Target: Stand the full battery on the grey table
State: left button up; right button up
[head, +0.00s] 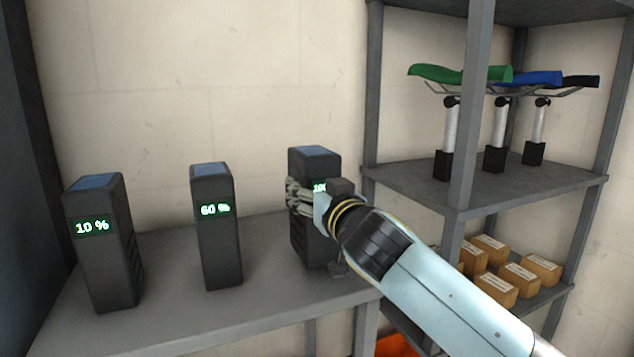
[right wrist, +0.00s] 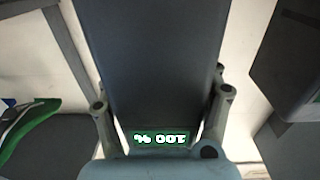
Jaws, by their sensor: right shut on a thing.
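The full battery (head: 315,157) is a tall dark block with a blue top and a green display, partly hidden by my right gripper; it stands upright at the right end of a grey shelf. In the right wrist view the battery (right wrist: 150,60) fills the middle, and its display reads 100 % upside down. My right gripper (head: 318,195) is shut on it, with a finger on each side. The grey table cannot be told apart from the grey shelf surface (head: 170,260) here. My left gripper is not in view.
A 60 % battery (head: 215,240) and a 10 % battery (head: 100,260) stand upright to the left on the same surface. A rack (head: 420,190) to the right holds green, blue and black saddles (head: 460,75) and several cardboard boxes (head: 490,250). A wall is close behind.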

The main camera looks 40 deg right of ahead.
jog(key=shift+f, duration=0.8)
jog(key=o, duration=1.8)
jog(key=shift+f, duration=0.25)
jog(key=shift+c, duration=0.2)
jog(key=shift+s, duration=0.1)
jog(key=b+v, duration=0.1)
jog(key=v, duration=1)
jog(key=shift+s+a, duration=0.2)
jog(key=shift+s, duration=0.2)
